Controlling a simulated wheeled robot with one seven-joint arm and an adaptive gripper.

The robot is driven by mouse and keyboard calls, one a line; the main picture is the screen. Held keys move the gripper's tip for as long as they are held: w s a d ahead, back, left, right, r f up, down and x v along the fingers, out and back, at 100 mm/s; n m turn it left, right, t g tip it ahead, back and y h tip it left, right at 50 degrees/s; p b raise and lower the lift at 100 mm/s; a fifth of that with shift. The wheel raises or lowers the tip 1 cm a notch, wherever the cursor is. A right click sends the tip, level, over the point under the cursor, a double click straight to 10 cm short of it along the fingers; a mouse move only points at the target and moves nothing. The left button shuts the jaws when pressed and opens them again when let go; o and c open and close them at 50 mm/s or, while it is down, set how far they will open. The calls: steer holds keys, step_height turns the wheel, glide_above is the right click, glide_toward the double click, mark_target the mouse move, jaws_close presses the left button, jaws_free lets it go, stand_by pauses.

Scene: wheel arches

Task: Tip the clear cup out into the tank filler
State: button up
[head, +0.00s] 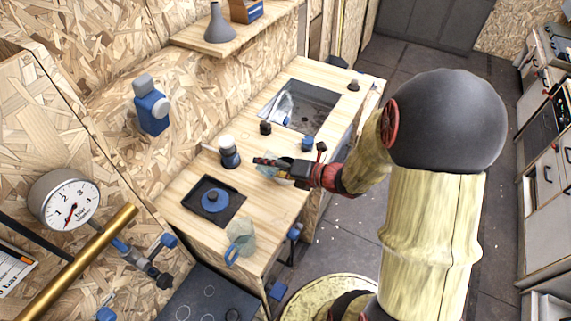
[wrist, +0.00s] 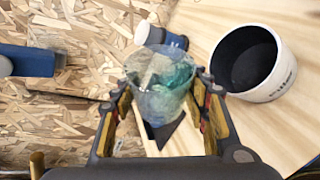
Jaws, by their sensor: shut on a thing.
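My gripper (head: 266,164) is over the wooden counter, its jaws shut around the clear cup. In the wrist view the see-through cup (wrist: 160,78) sits between the fingers (wrist: 163,100), with bluish-green tones in it. Whether these are its contents or things seen through it is hard to tell. The tank filler (wrist: 255,62), a white round collar with a dark inside and lettering on its side, stands just right of the cup in the wrist view, apart from it. In the head view my gripper and the cup largely hide the filler.
A white-capped blue bottle (head: 229,152) stands near the gripper. A black tray (head: 236,207) holds a blue round part (head: 213,201). A clear jug (head: 242,236) stands at the near edge. The sink (head: 318,97) lies farther back. A blue bottle (head: 150,108) hangs on the wall.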

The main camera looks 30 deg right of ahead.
steer(key=shift+r, duration=0.2)
steer(key=shift+d+r+m+y+p, duration=0.15)
steer(key=shift+r+m+y+p, duration=0.3)
steer(key=shift+m, duration=0.35)
steer(key=shift+w+d+f+m+y+b, duration=0.25)
steer(key=shift+d+f+m+y+b, duration=0.4)
steer(key=shift+b, duration=0.25)
steer(key=shift+a+r+m+p, duration=0.1)
steer(key=shift+r+m+p, duration=0.25)
steer(key=shift+p, duration=0.5)
